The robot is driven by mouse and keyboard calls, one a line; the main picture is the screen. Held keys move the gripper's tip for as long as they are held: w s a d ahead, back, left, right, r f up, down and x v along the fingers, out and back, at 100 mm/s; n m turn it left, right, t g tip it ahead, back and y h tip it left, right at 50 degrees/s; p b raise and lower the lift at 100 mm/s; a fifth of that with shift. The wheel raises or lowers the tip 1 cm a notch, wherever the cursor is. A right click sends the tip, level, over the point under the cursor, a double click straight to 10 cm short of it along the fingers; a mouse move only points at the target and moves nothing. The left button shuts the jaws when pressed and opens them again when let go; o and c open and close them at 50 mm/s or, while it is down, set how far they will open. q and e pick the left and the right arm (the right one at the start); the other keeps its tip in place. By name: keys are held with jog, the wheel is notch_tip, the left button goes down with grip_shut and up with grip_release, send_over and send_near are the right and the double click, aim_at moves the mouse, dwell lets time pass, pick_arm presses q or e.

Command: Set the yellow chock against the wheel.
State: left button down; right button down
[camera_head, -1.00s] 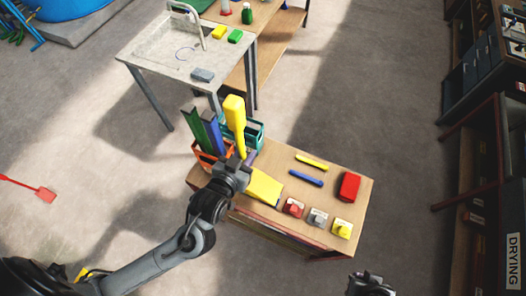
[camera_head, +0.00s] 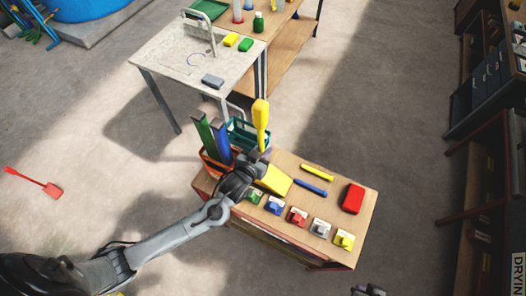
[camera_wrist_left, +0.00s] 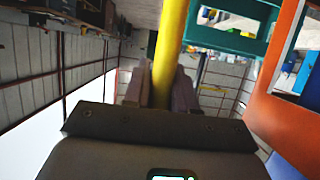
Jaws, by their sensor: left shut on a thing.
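My left gripper (camera_head: 257,160) is shut on the shaft of a long yellow tool (camera_head: 261,115), held upright with its broad end up, over the left part of the low bench (camera_head: 335,235). The yellow shaft (camera_wrist_left: 169,50) shows between the fingers in the left wrist view. A flat yellow piece (camera_head: 274,180), perhaps the chock, lies on the bench just right of the gripper; I cannot tell its exact shape. I can make out no wheel. My right gripper (camera_head: 369,290) shows only in part at the bottom edge.
An orange crate (camera_head: 212,165) with tall green and blue pieces and a teal crate (camera_head: 245,130) stand close to my left gripper. Several coloured blocks line the bench front, with a red box (camera_head: 352,198) at right. A red shovel (camera_head: 40,185) lies on open floor.

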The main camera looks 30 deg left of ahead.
pick_arm(q)
jog(key=shift+f, duration=0.7)
jog(key=c, duration=0.9)
grip_release()
jog(key=shift+f, duration=0.15)
